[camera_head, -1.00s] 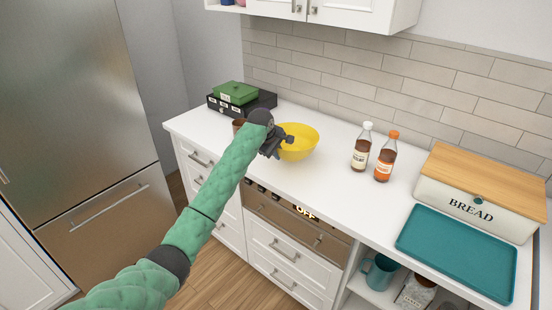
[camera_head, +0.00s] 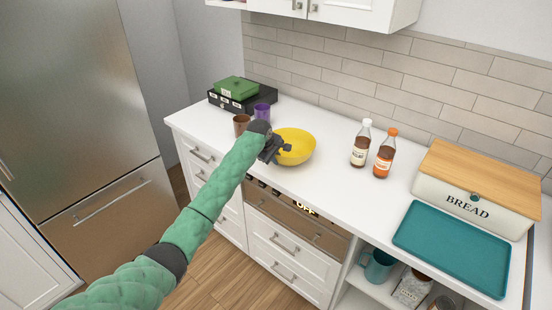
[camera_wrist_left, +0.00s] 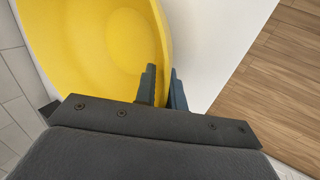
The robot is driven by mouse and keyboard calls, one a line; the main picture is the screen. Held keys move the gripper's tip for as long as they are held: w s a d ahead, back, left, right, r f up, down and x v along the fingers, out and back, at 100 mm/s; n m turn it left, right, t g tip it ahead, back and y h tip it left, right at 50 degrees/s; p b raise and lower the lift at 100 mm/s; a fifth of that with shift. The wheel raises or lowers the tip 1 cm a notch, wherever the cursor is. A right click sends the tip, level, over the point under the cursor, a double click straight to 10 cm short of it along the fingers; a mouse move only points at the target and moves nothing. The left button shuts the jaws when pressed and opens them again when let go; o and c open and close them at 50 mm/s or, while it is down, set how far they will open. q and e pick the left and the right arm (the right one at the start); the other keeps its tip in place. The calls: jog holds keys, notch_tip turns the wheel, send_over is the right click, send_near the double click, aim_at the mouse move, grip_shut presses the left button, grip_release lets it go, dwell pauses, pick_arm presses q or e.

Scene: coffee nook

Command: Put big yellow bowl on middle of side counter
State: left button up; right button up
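The big yellow bowl (camera_head: 297,143) is over the white counter, left of the two bottles. Whether its base touches the counter is hard to tell. My left gripper (camera_head: 281,151) is at the bowl's near left rim. In the left wrist view the bowl (camera_wrist_left: 95,45) fills the upper left, and the two fingers of the left gripper (camera_wrist_left: 163,90) straddle its rim, one inside and one outside, closed on it. The white counter (camera_head: 335,185) runs along the tiled wall. My right gripper is not in view.
A brown cup (camera_head: 241,125) and a purple cup (camera_head: 262,111) stand left of the bowl, before a black box (camera_head: 240,103) with a green case (camera_head: 236,89). Two bottles (camera_head: 361,145) (camera_head: 384,155), a bread box (camera_head: 475,195) and a teal tray (camera_head: 452,248) are to the right.

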pick_arm(q)
jog(key=o, duration=0.4)
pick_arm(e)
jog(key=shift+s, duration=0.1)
pick_arm(q)
jog(key=shift+s+r, duration=0.1)
jog(key=shift+r, duration=0.15)
jog(key=b+v, duration=0.4)
jog(key=v, duration=0.7)
jog(key=shift+r, duration=0.35)
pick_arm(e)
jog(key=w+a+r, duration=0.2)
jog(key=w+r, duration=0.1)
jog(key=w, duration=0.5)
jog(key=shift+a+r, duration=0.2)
pick_arm(q)
jog(key=shift+s+a+f, duration=0.1)
